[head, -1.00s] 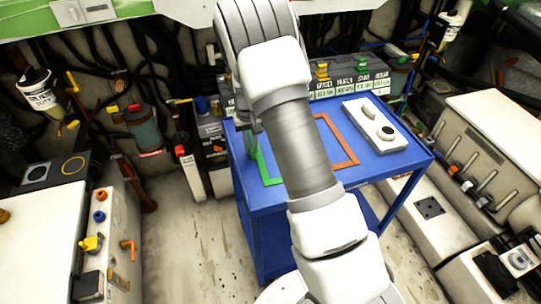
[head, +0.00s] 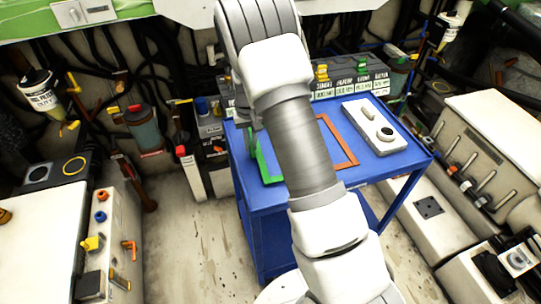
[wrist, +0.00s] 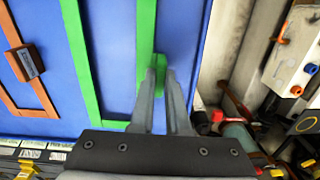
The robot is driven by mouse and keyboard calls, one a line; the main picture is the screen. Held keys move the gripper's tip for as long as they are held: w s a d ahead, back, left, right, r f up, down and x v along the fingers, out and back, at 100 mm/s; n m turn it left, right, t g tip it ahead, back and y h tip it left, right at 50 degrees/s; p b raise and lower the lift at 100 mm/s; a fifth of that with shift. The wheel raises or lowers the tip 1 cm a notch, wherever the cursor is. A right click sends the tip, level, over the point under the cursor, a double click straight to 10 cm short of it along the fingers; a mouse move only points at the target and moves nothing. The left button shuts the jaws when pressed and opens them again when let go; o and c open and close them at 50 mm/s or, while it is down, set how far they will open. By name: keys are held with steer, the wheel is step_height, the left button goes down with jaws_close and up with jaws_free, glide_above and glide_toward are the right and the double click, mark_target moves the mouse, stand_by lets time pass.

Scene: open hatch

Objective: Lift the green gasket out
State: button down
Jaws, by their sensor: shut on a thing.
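The green gasket is a thin rectangular frame. In the head view its left and front edges (head: 265,168) show at the left of the blue table, and my arm hides the rest. In the wrist view two green strips (wrist: 82,55) run across the blue top, with a small green tab beside the right strip. My gripper (wrist: 159,72) is shut on this tab, one finger on each side. In the head view my gripper (head: 248,122) is over the table's left part, partly hidden by my arm. I cannot tell whether the gasket is clear of the surface.
An orange frame (head: 349,148) lies on the blue table (head: 402,160) to the right; its block (wrist: 24,62) shows in the wrist view. Labelled units (head: 350,90) stand behind the table. Bare floor (head: 185,235) is at its left.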

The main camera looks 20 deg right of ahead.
steer(key=shift+r, duration=0.15)
steer(key=shift+r+p, duration=1.1)
steer(key=shift+r, duration=0.6)
